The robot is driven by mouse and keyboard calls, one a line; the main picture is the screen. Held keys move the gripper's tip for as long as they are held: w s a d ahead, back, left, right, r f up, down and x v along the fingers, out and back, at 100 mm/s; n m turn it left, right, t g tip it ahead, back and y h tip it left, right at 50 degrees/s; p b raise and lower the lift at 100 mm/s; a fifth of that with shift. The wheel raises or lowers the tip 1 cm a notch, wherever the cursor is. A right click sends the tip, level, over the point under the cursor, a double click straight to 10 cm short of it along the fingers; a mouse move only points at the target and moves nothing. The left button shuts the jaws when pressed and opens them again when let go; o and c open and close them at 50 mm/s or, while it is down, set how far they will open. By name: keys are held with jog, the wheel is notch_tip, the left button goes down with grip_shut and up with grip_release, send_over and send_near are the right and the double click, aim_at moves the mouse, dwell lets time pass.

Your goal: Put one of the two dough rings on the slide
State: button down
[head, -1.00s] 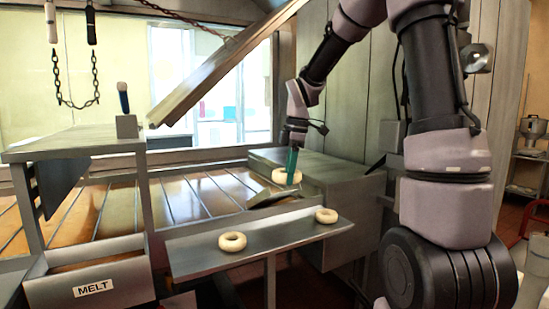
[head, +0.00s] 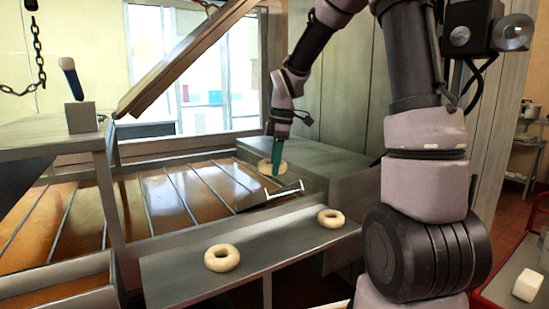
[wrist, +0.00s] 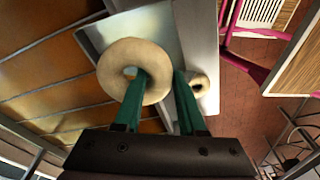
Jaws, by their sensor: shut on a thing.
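My gripper (head: 276,172) is shut on a pale dough ring (head: 264,166), which also shows large in the wrist view (wrist: 112,68). One green finger passes through its hole and the other is outside its wall. The held ring appears above a shiny metal plate that seems to be the slide (head: 262,199), also behind the ring in the wrist view (wrist: 160,28). The gap between them is hard to judge. Two more dough rings lie flat on a grey shelf, one at the left (head: 222,258) and one at the right (head: 331,218).
The grey shelf (head: 290,238) runs along the front of a brown surface (head: 150,205) divided by metal bars. A grey box (head: 340,165) stands behind and to the right. A sloping beam (head: 190,60) hangs above. A red-framed cart (head: 500,285) is at the lower right.

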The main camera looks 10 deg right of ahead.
jog(key=shift+f, duration=2.5)
jog(key=shift+c, duration=2)
grip_release()
jog(key=r, duration=0.3)
jog(key=d+r, duration=0.1)
jog(key=r, duration=0.6)
jog(key=shift+s+d+r, duration=0.1)
jog(key=shift+d+r, duration=0.2)
jog(key=shift+r, duration=0.05)
